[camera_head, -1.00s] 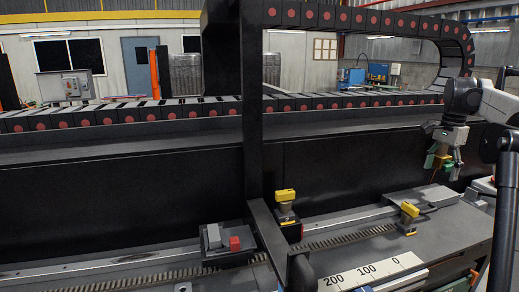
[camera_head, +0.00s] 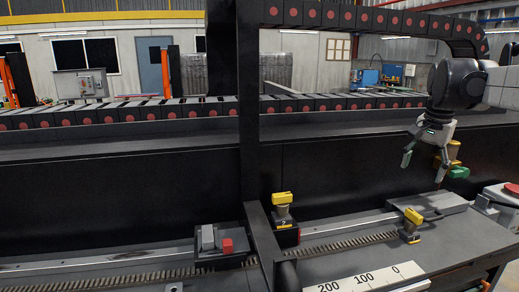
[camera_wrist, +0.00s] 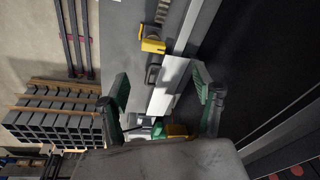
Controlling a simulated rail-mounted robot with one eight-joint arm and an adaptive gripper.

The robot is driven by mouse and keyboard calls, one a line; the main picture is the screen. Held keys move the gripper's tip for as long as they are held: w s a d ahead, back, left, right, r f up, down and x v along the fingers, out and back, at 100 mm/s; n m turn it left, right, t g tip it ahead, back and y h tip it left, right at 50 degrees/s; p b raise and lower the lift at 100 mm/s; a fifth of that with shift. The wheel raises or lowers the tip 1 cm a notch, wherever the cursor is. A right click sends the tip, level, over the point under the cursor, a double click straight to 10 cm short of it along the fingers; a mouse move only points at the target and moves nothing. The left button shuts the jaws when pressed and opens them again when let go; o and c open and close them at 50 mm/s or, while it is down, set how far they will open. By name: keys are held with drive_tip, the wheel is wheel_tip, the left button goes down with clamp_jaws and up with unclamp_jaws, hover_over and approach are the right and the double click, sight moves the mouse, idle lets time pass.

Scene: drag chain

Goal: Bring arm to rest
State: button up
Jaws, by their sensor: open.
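My gripper (camera_head: 423,170) hangs from the grey arm at the right of the head view, in front of the black panel and above the right end of the bench. Its two green-tipped fingers are spread apart with nothing between their tips. The wrist view also shows the parted fingers (camera_wrist: 160,82). A yellow and green piece (camera_head: 456,164) shows beside the right finger; I cannot tell whether it belongs to the gripper. The drag chain (camera_head: 190,112), black with red dots, runs along the top of the panel and loops overhead.
A black post (camera_head: 249,120) stands mid-view.

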drive_tip(key=s+a+f+n+t, duration=0.3)
drive_tip(key=s+a+n, duration=0.2)
drive_tip(key=s+a, duration=0.95)
drive_tip(key=s+a+f+n+t, duration=0.2)
drive_tip(key=s+a+f+n, duration=0.3)
drive_tip(key=s+a+f, duration=0.5)
drive_tip(key=shift+s+a+f+n+y, duration=0.35)
drive_tip(key=shift+s+f, duration=0.4)
drive_tip(key=shift+s, duration=0.35)
